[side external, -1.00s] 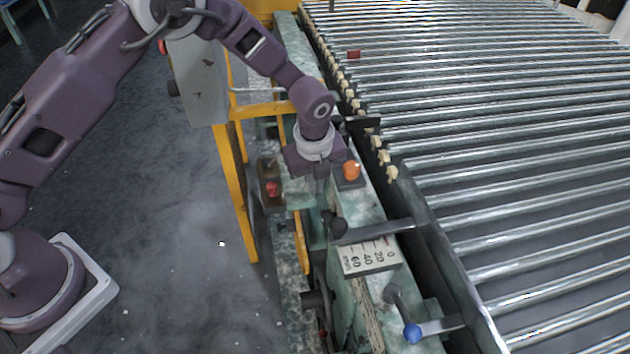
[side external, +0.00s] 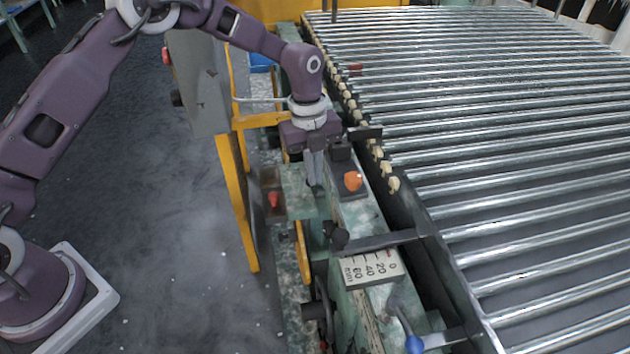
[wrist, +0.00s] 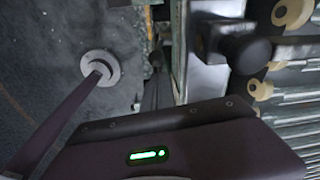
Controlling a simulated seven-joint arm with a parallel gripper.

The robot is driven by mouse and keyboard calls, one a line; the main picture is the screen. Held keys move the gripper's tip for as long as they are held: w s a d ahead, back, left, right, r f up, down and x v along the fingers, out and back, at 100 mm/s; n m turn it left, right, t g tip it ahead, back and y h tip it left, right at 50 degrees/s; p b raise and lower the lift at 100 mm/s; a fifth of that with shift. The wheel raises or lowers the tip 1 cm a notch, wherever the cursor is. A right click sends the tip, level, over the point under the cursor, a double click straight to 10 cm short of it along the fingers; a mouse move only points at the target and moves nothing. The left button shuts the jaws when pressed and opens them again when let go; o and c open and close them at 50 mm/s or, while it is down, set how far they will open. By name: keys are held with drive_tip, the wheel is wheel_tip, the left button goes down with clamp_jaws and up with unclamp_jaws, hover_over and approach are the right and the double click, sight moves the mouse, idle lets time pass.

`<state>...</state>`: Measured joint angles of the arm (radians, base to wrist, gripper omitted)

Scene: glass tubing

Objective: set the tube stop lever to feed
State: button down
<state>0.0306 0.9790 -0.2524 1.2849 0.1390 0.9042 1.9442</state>
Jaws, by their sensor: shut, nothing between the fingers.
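Several levers stand along the green machine beside the rollers, and no label that I can read says which is the tube stop lever. One has a black knob (side external: 338,239) and a flat grey arm reaching right, beside a scale plate (side external: 372,268). Another has a blue knob (side external: 415,344) nearer the camera. A dark bar (side external: 365,132) on a black block lies just right of my gripper. My gripper (side external: 316,184) is shut and empty, pointing down left of the orange knob. In the wrist view a black knob with an arm (wrist: 250,55) shows beyond the gripper body.
An orange knob (side external: 352,181) sits on a dark plate close to my gripper. A red button (side external: 273,200) is on a box to the left. The roller bed (side external: 510,170) fills the right. A yellow frame (side external: 238,200) and grey cabinet (side external: 197,85) stand left.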

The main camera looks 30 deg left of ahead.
wheel_tip(320, 180, up, 7)
drive_tip(key=shift+a+r, duration=0.15)
drive_tip(key=shift+a, duration=0.15)
